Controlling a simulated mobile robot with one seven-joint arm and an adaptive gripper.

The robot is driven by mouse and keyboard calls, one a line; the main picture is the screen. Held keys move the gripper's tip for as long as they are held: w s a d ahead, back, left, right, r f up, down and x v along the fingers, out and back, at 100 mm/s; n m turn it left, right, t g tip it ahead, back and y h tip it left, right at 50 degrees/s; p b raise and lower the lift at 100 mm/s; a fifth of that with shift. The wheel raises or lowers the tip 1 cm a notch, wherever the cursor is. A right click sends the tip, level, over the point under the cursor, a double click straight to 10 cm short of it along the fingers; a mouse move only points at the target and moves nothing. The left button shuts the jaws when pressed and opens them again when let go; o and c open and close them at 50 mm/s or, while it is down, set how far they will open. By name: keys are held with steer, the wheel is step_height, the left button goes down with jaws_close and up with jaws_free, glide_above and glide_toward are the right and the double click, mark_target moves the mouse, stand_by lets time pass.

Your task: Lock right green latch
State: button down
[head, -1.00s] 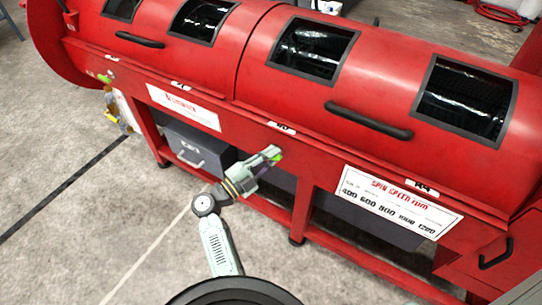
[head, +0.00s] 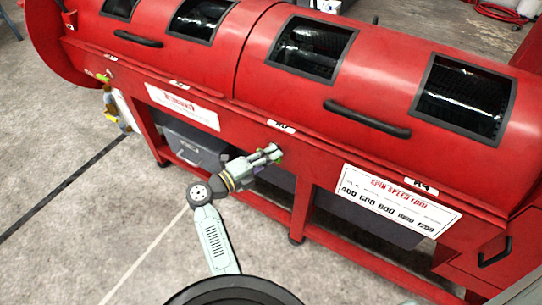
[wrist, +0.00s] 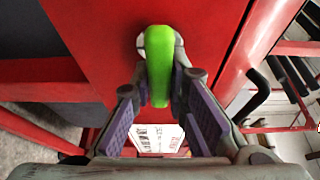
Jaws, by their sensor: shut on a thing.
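The right green latch (wrist: 159,65) is a rounded green lever on a grey mount on the red machine's front. In the wrist view it points down the picture, between the purple-padded fingers of my gripper (wrist: 160,92). The fingers press it from both sides near its lower end. In the head view my gripper (head: 272,155) is at the machine's front below the middle of the lid, and its fingers hide most of the latch. Another green latch (head: 104,77) shows at the machine's left end.
The red machine (head: 245,115) has a windowed lid with black handles (head: 367,119). A white spin-speed sign (head: 398,199) is to the right of my gripper. A grey box (head: 193,143) sits beneath the machine. Concrete floor (head: 90,215) is clear in front.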

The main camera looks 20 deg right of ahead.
steer(key=shift+s+f, duration=0.1)
steer(key=c, duration=1.6)
jaws_free()
steer(key=shift+o, duration=0.2)
steer(key=v, duration=1.2)
